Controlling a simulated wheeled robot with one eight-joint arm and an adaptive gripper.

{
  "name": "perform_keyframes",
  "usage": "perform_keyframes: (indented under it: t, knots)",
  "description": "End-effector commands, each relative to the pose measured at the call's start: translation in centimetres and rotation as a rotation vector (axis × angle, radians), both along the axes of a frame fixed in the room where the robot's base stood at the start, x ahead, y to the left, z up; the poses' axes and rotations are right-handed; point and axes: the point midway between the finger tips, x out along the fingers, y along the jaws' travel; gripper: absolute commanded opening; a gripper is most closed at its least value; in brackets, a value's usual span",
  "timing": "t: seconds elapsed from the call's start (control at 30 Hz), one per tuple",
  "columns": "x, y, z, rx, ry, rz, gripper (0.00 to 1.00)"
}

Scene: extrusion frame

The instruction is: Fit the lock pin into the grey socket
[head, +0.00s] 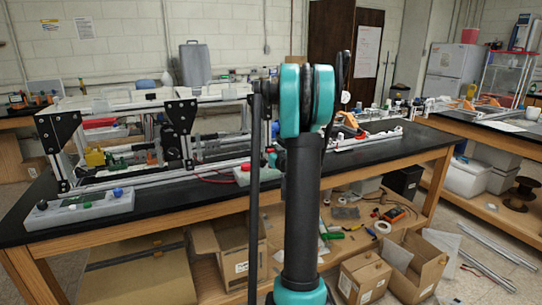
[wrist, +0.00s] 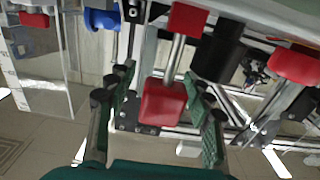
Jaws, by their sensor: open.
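In the wrist view a red block (wrist: 165,104) sits on a bare metal rod (wrist: 177,58) that runs up to a second red piece (wrist: 188,18). This may be the lock pin, but I cannot be sure. My gripper (wrist: 158,88) is open, its green-padded fingers on either side of the lower red block, with a visible gap on both sides. In the head view my gripper is hidden by my arm. I cannot make out the grey socket for certain; a grey box (head: 82,210) with knobs lies at the bench's front left.
An extrusion frame with black corner plates (head: 180,116) stands on the black bench (head: 190,195). Another grey box (head: 243,174) with coloured knobs lies near the middle. In the wrist view a black cylinder (wrist: 219,55) and another red piece (wrist: 296,65) are to the right.

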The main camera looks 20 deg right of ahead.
Motion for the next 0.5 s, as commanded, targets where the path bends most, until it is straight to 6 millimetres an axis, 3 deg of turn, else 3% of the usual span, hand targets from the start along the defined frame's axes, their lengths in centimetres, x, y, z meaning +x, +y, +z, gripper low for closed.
perform_keyframes:
  t: [0.17,0.5]
  knots:
    - [-0.04,-0.01,0.00,0.000,0.000,0.000,0.51]
    - [-0.06,-0.01,0.00,0.000,0.000,0.000,0.08]
